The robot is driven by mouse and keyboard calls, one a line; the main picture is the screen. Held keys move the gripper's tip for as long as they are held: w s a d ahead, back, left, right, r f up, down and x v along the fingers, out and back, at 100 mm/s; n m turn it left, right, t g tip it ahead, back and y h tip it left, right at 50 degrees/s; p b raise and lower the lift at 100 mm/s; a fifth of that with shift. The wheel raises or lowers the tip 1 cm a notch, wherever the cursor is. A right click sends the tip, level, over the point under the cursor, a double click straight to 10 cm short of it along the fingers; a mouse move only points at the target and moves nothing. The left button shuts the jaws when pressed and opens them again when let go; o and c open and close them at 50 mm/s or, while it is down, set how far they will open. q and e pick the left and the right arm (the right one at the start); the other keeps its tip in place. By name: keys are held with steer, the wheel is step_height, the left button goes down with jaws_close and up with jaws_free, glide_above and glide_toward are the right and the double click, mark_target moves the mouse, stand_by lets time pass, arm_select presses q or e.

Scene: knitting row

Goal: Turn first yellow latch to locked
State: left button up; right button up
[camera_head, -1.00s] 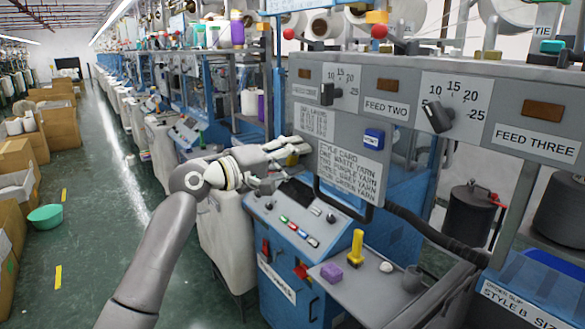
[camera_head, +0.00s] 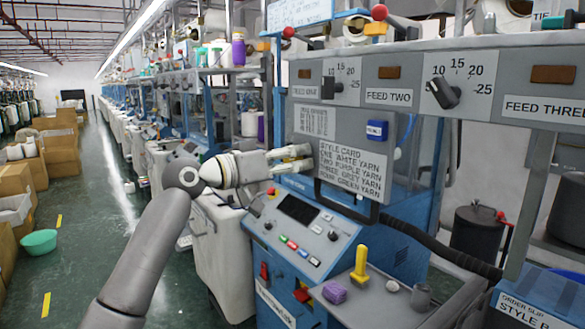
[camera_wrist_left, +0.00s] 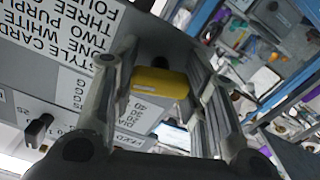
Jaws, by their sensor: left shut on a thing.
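The yellow latch (camera_wrist_left: 160,82) shows in the left wrist view as a short rounded bar at the edge of the grey panel with the style card (camera_head: 350,168). My left gripper (camera_head: 306,159) is at the left edge of that panel, and its fingers lie either side of the latch, shut on it. In the left wrist view the fingers (camera_wrist_left: 158,100) stand left and right of the bar. In the head view my gripper hides the latch, and I cannot tell from its angle whether it is locked. My right gripper is not in view.
A black hose (camera_head: 435,245) runs below the panel. A control console (camera_head: 298,222) and a side tray with a yellow lever (camera_head: 359,266) and purple block (camera_head: 334,292) stand beneath. Dials (camera_head: 446,93) line the rail above.

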arm_select(q)
steer(key=shift+f+m+b, duration=0.1)
steer(key=shift+m+b, duration=0.45)
steer(key=shift+m, duration=1.05)
steer(key=o, duration=1)
steer(key=v, duration=1.2)
